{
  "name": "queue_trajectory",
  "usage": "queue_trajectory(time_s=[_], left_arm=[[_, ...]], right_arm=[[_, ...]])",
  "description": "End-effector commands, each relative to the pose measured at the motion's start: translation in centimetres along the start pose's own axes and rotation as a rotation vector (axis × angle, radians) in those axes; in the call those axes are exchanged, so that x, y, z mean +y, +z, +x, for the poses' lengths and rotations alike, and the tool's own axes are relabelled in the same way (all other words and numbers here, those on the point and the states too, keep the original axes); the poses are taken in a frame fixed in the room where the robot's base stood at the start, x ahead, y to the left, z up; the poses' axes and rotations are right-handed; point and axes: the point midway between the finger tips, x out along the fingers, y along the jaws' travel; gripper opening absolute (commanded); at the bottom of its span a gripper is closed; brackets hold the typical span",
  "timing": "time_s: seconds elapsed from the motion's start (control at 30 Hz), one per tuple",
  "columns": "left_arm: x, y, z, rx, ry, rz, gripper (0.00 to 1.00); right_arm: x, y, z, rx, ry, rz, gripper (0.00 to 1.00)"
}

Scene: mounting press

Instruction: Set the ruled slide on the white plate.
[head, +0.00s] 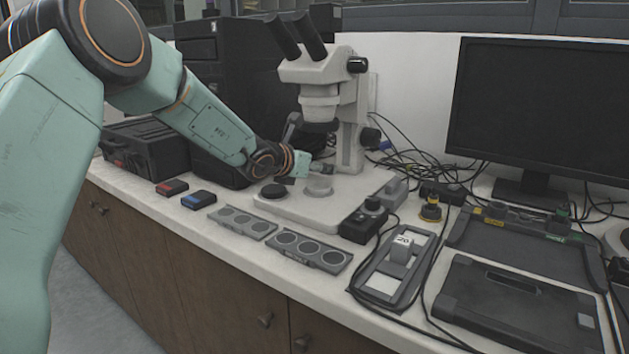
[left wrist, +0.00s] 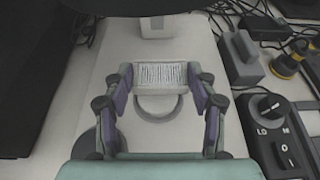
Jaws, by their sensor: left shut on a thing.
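The ruled slide (left wrist: 161,75) is a pale piece with fine dark lines, seen in the left wrist view. My left gripper (left wrist: 160,80) is shut on it, with a purple-padded finger at each end. A round white plate (left wrist: 158,112) shows just below the slide in the picture; the slide covers part of it. Whether slide and plate touch, I cannot tell. In the head view my left gripper (head: 325,169) is over the microscope base, above the round plate (head: 318,187). My right gripper is in neither view.
The microscope (head: 325,75) rises behind my gripper on its broad white base (head: 345,205). A black disc (head: 273,191) lies at the base's left. A control box with a knob (head: 369,218) stands at its right. Grey trays (head: 310,251) lie in front.

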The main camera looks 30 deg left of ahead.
Motion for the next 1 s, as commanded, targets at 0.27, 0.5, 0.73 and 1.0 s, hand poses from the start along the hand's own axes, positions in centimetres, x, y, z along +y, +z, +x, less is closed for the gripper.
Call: queue_trajectory(time_s=[0.27,0.5,0.73,1.0], left_arm=[[0.4,-3.0,1.2,0.001,0.001,-0.001,0.28],[0.4,-3.0,1.2,0.001,0.000,-0.001,0.28],[0.4,-3.2,1.2,0.002,0.000,-0.001,0.67],[0.4,-3.2,1.2,0.001,0.000,-0.001,0.80]], right_arm=[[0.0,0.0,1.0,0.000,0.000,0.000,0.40],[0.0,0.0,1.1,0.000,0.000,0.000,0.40],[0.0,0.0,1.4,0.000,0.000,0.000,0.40],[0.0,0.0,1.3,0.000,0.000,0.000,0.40]])
